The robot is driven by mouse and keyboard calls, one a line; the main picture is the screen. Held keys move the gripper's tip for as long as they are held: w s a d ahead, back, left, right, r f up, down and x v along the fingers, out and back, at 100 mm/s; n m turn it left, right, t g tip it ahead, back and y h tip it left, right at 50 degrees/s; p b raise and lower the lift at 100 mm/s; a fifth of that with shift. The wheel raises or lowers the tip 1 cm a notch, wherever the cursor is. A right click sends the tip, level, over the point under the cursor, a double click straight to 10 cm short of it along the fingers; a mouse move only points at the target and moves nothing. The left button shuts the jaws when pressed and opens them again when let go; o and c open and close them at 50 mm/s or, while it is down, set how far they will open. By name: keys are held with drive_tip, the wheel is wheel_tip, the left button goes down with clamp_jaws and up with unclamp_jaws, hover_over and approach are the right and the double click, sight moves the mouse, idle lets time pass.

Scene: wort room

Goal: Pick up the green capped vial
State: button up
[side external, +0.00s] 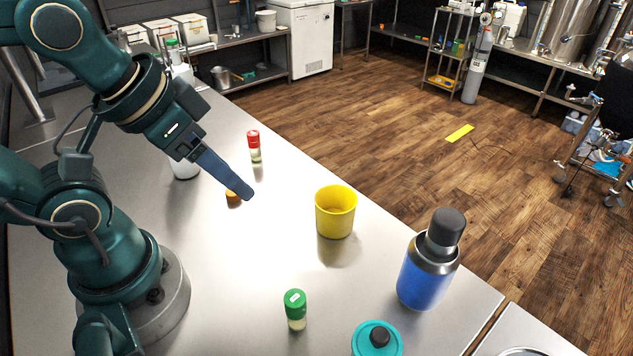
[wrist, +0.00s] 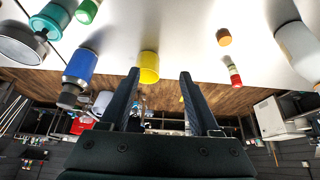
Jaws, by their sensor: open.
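The green capped vial (side external: 295,308) stands upright on the grey metal table, near the front middle in the side view. Its green cap also shows at the top left of the wrist view (wrist: 87,11), partly cut off by the frame edge. My gripper (side external: 247,196) is above the table, up and to the left of the vial in the side view, well apart from it. In the wrist view its two fingers (wrist: 160,73) are spread apart with nothing held between them.
A yellow cup (side external: 335,212), a blue bottle (side external: 428,262) and a teal-lidded container (side external: 377,340) stand right of the vial. A red capped vial (side external: 254,146), an orange item (side external: 233,196) and a white bottle (side external: 185,168) are farther back. The table (side external: 225,270) left of the green vial is bare.

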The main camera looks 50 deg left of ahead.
drive_tip(key=shift+o, duration=0.4)
wheel_tip(320, 180, up, 5)
drive_tip(key=n+g+h, duration=1.2)
hover_over(297, 320)
drive_tip(key=w+a, duration=0.2)
drive_tip(key=a, duration=0.1)
drive_tip(key=f, duration=1.8)
drive_tip(key=shift+s+d+f, duration=0.15)
drive_tip(key=shift+s+f, duration=0.1)
drive_tip(key=shift+f, duration=0.05)
drive_tip(key=shift+x, duration=2.55)
drive_tip(key=shift+f, duration=0.1)
drive_tip(key=shift+c, duration=0.4)
